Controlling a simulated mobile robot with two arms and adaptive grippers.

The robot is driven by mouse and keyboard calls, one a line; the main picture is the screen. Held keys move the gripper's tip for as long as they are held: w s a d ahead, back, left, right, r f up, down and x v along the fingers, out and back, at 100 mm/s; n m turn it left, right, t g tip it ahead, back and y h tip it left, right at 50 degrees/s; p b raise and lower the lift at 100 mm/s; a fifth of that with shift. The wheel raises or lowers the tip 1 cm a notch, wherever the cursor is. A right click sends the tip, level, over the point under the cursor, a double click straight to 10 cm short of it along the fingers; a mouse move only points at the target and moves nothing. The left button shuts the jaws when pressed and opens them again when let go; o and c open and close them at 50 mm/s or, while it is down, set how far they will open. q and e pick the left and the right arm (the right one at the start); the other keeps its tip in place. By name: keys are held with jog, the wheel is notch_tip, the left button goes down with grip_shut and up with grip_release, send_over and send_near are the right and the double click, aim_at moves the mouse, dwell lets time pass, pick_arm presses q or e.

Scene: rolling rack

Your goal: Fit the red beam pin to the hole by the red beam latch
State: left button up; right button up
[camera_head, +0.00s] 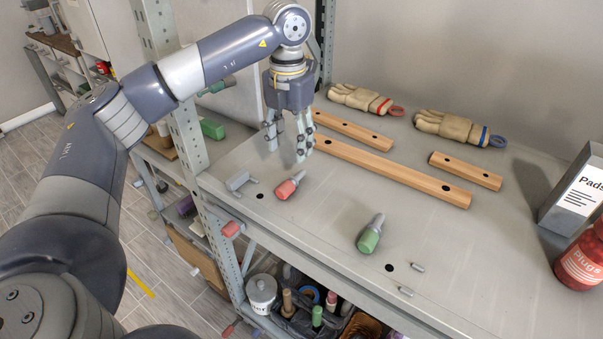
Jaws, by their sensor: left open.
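The red beam pin (288,187), with a red handle and grey tip, lies on the grey shelf (330,215). A dark hole (260,196) is in the shelf just left of it, near the front left corner. A red part (231,229) on the rack's front edge, below that hole, looks like the red beam latch. My left gripper (286,146) points down above the shelf, behind the red pin, open with nothing seen between its fingers. It does not touch the pin. My right gripper is not in view.
A grey metal piece (240,181) lies beside the hole. A green pin (370,235) lies near another hole (390,267). Wooden beams (395,172) and gloves (450,126) lie behind. A red Plugs jar (582,262) and Pads box (575,195) stand right.

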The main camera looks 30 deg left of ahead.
aim_at(289, 181)
pick_arm(q)
jog(key=f, duration=0.2)
jog(key=s+f+p, duration=0.1)
jog(key=f, duration=0.1)
jog(key=shift+s+f, duration=0.1)
jog(key=shift+f, duration=0.55)
notch_tip(289, 181, down, 5)
jog(key=p, duration=0.2)
jog(key=shift+p, duration=0.4)
jog(key=shift+c, duration=0.9)
grip_shut()
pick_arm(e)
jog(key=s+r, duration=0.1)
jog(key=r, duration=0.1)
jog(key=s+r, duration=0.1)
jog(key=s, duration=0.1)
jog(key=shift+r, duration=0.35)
